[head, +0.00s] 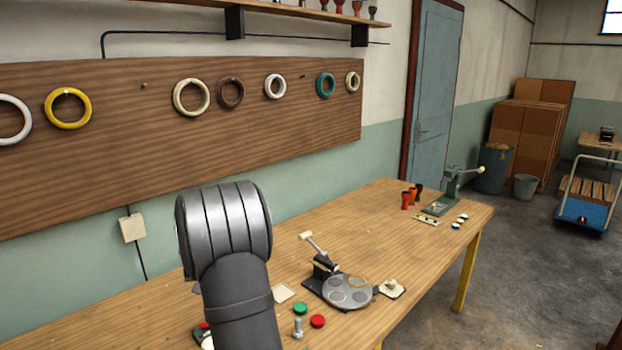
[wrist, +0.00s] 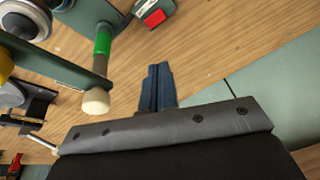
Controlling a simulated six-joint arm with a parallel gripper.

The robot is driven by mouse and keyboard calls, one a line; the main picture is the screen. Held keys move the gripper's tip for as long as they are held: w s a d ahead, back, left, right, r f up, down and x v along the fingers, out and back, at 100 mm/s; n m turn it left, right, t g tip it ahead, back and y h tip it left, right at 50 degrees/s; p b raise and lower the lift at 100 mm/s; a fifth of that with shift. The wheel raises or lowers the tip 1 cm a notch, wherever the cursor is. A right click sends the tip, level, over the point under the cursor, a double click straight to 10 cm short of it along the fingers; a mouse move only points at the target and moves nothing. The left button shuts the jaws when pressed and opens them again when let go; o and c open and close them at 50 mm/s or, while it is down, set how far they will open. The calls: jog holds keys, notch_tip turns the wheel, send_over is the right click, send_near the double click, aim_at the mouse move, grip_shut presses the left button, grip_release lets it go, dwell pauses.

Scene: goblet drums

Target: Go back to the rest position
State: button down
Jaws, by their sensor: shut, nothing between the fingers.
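My gripper (wrist: 157,88) shows in the wrist view as two dark fingers pressed together, with nothing between them. It is over the wooden workbench (wrist: 205,45), apart from the things around it. In the head view my arm rises at the front of the workbench (head: 150,300) and hides part of it. My gripper cannot be made out in the head view.
In the wrist view, a lever with a cream knob (wrist: 96,103) and a green-banded post (wrist: 103,42) are close left of my fingers. A red button box (wrist: 153,14) lies beyond. In the head view, a round indexing plate (head: 347,291) and green press (head: 445,195) stand on the bench.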

jog(key=shift+s+d+r+m, duration=0.2)
jog(key=shift+s+r+m, duration=0.1)
jog(key=shift+r+m, duration=0.4)
jog(key=shift+s+d+r+m, duration=0.2)
jog(key=shift+r+m, duration=0.25)
jog(key=shift+m, duration=0.35)
jog(key=shift+w+a+f+n, duration=0.4)
jog(key=shift+f+n, duration=0.95)
jog(key=shift+f, duration=0.7)
jog(key=shift+w+a+f+n, duration=0.25)
jog(key=shift+w+f+n, duration=0.2)
jog(key=shift+f+n, duration=1.2)
jog(key=shift+w+a+f+n, duration=0.4)
jog(key=shift+f+n, duration=0.6)
jog(key=shift+f, duration=1.4)
jog(key=shift+r, duration=0.15)
